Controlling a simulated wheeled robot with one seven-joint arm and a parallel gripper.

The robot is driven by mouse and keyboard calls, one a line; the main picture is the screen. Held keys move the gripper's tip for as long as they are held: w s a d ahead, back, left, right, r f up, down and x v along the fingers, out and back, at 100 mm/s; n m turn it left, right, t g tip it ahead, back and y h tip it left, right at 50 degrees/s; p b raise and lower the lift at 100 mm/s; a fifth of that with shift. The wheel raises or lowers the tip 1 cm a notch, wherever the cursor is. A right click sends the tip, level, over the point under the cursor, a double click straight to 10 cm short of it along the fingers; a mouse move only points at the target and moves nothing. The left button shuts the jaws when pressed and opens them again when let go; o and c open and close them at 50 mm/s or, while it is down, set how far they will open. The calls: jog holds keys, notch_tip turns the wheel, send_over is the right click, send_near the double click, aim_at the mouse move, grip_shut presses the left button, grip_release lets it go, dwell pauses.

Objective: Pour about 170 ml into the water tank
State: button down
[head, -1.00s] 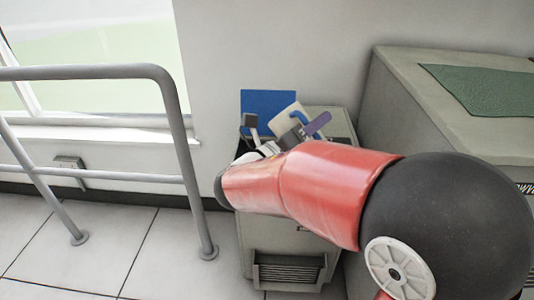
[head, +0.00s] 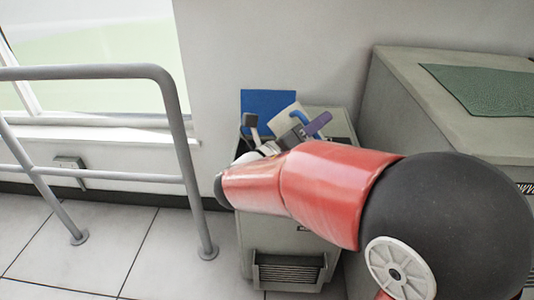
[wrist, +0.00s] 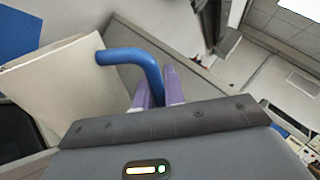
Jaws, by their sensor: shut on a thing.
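A cream jug (head: 284,119) with a blue handle (wrist: 135,58) is held tilted above a grey floor cabinet (head: 255,228). The jug also shows large at the left of the wrist view (wrist: 58,88). My gripper (wrist: 158,90), with purple fingers, is shut on the handle; in the head view it is partly hidden behind my red arm. A blue upright panel (head: 268,104) stands at the back of the cabinet. A dark area beside the jug may be the water tank's opening, but I cannot tell. No water stream or water level is visible.
A grey rail (head: 180,130) stands left of the cabinet, by a window. A larger grey cabinet (head: 440,115) with a green mat (head: 485,88) stands to the right. A white wall is behind. Open tiled floor (head: 110,235) lies at the lower left.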

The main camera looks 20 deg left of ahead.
jog(key=m, duration=0.1)
jog(key=d+m+g+b, duration=0.1)
jog(key=shift+d+f+m, duration=0.1)
jog(key=shift+f+m, duration=0.3)
jog(key=d+f+m+g+b, duration=0.2)
jog(key=d+f+m+b, duration=0.2)
jog(key=m+b, duration=0.3)
jog(key=shift+s+d+f+m+g+y, duration=0.15)
jog(key=shift+s+f+m+g+y, duration=0.15)
jog(key=shift+f+m, duration=0.35)
jog(key=shift+w+f, duration=0.1)
dwell(1.8)
